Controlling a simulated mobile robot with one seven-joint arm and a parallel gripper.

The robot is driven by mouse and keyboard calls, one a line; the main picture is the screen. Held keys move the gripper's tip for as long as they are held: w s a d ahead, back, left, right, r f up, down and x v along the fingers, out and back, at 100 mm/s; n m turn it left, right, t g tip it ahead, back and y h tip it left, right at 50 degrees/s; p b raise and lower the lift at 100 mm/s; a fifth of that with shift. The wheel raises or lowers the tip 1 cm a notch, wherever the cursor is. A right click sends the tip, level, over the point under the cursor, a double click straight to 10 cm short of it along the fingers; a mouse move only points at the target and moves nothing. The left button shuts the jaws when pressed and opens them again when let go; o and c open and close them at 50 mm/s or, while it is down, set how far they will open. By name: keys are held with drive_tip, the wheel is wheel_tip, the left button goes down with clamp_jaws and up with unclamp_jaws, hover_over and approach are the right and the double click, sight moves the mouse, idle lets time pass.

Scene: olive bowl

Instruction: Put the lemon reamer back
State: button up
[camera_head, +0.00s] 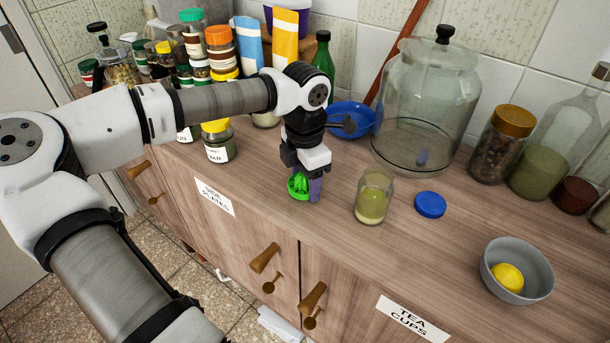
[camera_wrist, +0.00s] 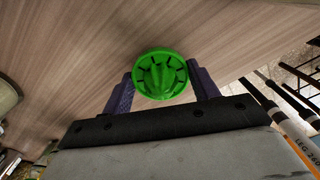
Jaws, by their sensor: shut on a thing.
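The lemon reamer is a small bright green ribbed piece with a round rim. It shows between my fingers in the head view (camera_head: 298,185) and in the wrist view (camera_wrist: 160,74). My gripper (camera_head: 304,188) points down at the counter, with its purple fingers shut on the two sides of the reamer. The fingers also show in the wrist view (camera_wrist: 160,88). The reamer is at or just above the counter near its front edge; I cannot tell whether it touches.
A jar with greenish contents (camera_head: 372,197) stands just right of my gripper, beside a blue lid (camera_head: 430,205). A grey bowl (camera_head: 535,281) holds a lemon (camera_head: 507,277). A large glass jar (camera_head: 425,110), a blue bowl (camera_head: 352,118) and several spice jars (camera_head: 218,141) stand behind.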

drive_tip(key=shift+f+b, duration=0.2)
drive_tip(key=shift+b, duration=0.1)
drive_tip(key=o, duration=1)
drive_tip(key=shift+r, duration=0.1)
drive_tip(key=shift+c, duration=0.2)
drive_tip(key=shift+r, duration=0.15)
